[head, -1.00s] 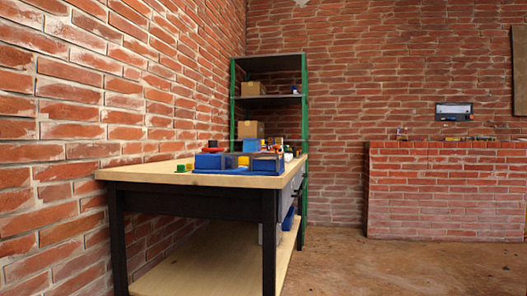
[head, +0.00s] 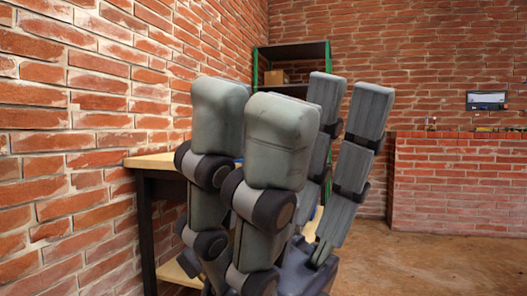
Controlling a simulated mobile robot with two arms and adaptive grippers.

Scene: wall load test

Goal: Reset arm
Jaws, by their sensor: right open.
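My right gripper (head: 302,108) fills the middle of the head view, close to the camera. Its thick grey-green padded fingers point up and stand apart. It is open, with nothing seen between the fingers. My left gripper is not in view.
A wooden-topped workbench (head: 153,162) with dark legs stands behind my gripper, which hides most of it and the things on it. A low brick wall (head: 460,185) is at right. The brown floor (head: 430,262) there is clear.

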